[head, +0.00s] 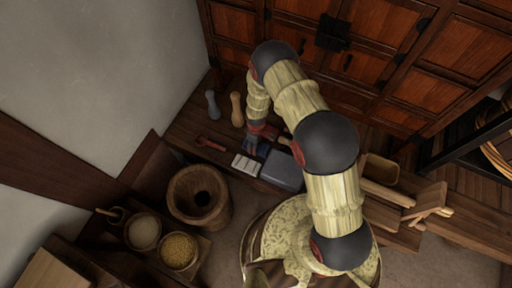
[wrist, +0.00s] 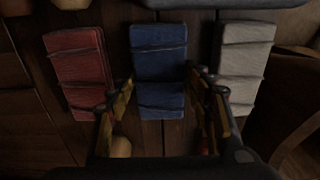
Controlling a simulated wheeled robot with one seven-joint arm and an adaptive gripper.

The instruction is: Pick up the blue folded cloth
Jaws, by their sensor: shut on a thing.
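The blue folded cloth (wrist: 160,50) lies in the middle of the wrist view, with dark bands across it. My gripper (wrist: 160,80) has a finger on either side of its lower half and is shut on it. The cloth appears to be at the level of its neighbours; I cannot tell whether it is lifted. A red folded cloth (wrist: 78,65) lies to its left and a white folded cloth (wrist: 244,60) to its right. In the head view my gripper (head: 254,146) is low over the wooden surface beside the white cloth (head: 245,165), hiding most of the blue one.
A grey-blue box (head: 283,171) stands close to the right of my gripper in the head view. A wooden mortar (head: 199,195) and bowls of grain (head: 179,251) stand at lower left.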

